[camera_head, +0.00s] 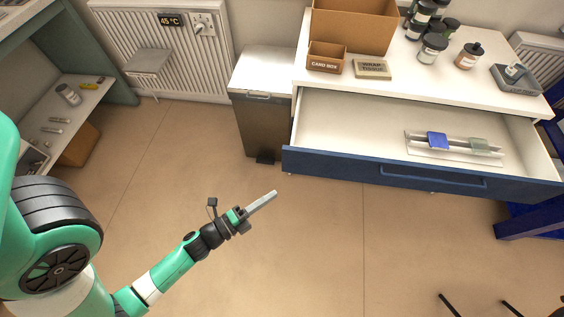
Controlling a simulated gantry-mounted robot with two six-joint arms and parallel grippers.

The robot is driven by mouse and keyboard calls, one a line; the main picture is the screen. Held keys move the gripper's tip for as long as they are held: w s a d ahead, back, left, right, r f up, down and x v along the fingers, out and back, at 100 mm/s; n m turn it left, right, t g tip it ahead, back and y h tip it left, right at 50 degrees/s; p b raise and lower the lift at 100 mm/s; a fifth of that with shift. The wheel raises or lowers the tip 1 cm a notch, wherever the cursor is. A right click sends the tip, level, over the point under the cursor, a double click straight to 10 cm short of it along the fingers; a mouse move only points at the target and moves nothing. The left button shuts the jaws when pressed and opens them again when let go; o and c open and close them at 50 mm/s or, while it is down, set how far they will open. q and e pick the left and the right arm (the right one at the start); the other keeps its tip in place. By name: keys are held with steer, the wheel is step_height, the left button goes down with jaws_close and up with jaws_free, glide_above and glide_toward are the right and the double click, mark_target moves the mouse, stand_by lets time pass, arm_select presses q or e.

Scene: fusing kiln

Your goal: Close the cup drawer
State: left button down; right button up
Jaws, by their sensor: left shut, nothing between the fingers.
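The drawer (350,166) with a dark blue front stands pulled out of the white-topped cabinet at the right of the head view. Its front has a blue handle (433,178). Inside, a light rack (421,148) holds a blue block (437,140) and a grey-green block (478,145). No cup is clearly visible in it. My left gripper (274,194) is shut and empty, over the floor in front of the drawer's left end and apart from it. My right gripper is not in view.
A bin (264,125) stands left of the drawer. Boxes (326,58) and jars (432,48) stand on the countertop. A blue beam (530,222) lies at the right. Shelves (85,110) stand at the left. The floor before the drawer is mostly clear.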

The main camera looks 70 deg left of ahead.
arm_select(q)
steer(key=b, duration=0.2)
glide_toward(308, 159)
steer(key=w+d, duration=0.2)
steer(key=w, duration=0.1)
steer(key=w+a+p, duration=0.1)
steer(key=w+a, duration=0.1)
steer(key=shift+w+a+r+p, duration=0.15)
steer(key=shift+w+a+p, duration=0.1)
steer(key=shift+a+p, duration=0.15)
steer(key=shift+w+a, duration=0.15)
steer(key=shift+a, duration=0.05)
